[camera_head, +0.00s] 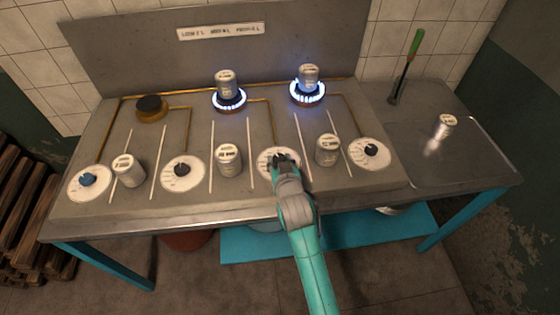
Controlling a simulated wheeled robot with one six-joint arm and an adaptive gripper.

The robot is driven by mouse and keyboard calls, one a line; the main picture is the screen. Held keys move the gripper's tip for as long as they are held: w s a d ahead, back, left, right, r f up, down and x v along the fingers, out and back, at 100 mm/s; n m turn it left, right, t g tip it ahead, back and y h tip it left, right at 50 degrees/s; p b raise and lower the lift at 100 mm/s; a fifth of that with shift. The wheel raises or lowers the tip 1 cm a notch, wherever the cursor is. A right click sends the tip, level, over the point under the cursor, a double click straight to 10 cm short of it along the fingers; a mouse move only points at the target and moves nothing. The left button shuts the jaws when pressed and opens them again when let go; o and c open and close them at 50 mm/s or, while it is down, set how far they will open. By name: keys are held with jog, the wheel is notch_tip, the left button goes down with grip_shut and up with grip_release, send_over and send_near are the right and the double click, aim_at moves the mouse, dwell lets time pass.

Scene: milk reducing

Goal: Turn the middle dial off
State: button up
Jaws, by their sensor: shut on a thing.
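A row of round white dials lies along the front of the grey stove top. The dial third from the left (263,166), the middle of the three with black knobs, has a pipe leading to the middle burner (229,105), which burns with blue flames under a can (226,80). My gripper (281,160) comes from the front over this dial and is shut on its knob, which it mostly hides. The black-knob dials to its left (183,172) and right (370,150) are in plain view. A dial with a blue knob (88,180) is at far left.
The right burner (308,96) is lit under a can (309,73); the left burner (152,106) is unlit and bare. Cans stand beside the dials (228,160) (328,150) (127,171). On the right side table are another can (445,125) and a green-handled tool (412,55).

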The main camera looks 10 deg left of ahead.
jog(key=shift+a+h, duration=0.1)
jog(key=shift+h, duration=0.2)
jog(key=shift+s+a+m+t+h, duration=0.1)
jog(key=shift+m+t+h, duration=0.05)
jog(key=shift+m+h, duration=0.45)
jog(key=shift+a+m+t+h, duration=0.1)
jog(key=shift+m+t+h, duration=0.05)
jog(key=shift+m+h, duration=0.4)
jog(key=shift+a+m+h, duration=0.1)
jog(key=shift+m+h, duration=1.25)
jog(key=shift+h, duration=0.1)
jog(key=o, duration=1.1)
jog(key=shift+o, duration=0.2)
